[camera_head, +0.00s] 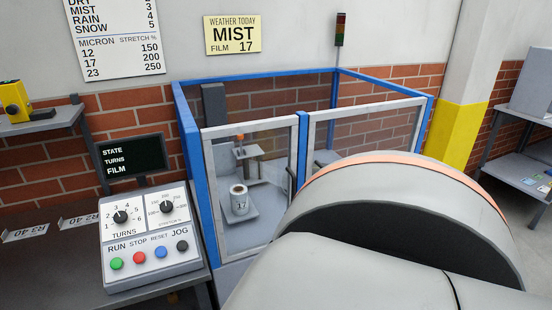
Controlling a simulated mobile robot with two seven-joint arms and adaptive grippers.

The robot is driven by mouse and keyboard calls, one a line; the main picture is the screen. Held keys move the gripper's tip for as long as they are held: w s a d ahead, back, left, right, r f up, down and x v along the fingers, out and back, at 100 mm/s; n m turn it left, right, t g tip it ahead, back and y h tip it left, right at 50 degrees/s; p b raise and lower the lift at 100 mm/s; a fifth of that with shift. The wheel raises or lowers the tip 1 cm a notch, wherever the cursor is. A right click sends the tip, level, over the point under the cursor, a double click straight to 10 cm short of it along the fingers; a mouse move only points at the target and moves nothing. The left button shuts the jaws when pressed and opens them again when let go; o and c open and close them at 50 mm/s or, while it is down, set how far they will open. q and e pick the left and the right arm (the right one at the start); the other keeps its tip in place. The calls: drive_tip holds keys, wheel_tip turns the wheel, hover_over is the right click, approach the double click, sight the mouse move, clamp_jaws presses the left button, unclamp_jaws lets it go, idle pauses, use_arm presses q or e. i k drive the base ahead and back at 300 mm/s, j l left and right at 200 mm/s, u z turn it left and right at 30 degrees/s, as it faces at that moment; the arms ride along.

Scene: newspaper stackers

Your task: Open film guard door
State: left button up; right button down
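The film guard is a blue-framed enclosure (191,155) with two clear door panels in grey frames at its front. The left door panel (206,184) looks closed, with its inner edge by the blue middle post (303,150). The right door panel (366,112) also looks closed; its lower part is hidden behind my arm. Inside, a white film roll marked 17 (239,201) stands on a grey carriage below an orange-topped part. A large grey arm link of mine with an orange band fills the lower right. Neither of my grippers shows.
A control box (152,237) with two dials and several coloured buttons stands on the dark bench at left, below a dark display (132,156). A sign (232,34) reads MIST, FILM 17. A yellow-based pillar (455,135) and grey shelves (520,160) stand at right.

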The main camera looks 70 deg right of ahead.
sight(292, 122)
drive_tip(key=z, duration=1.9)
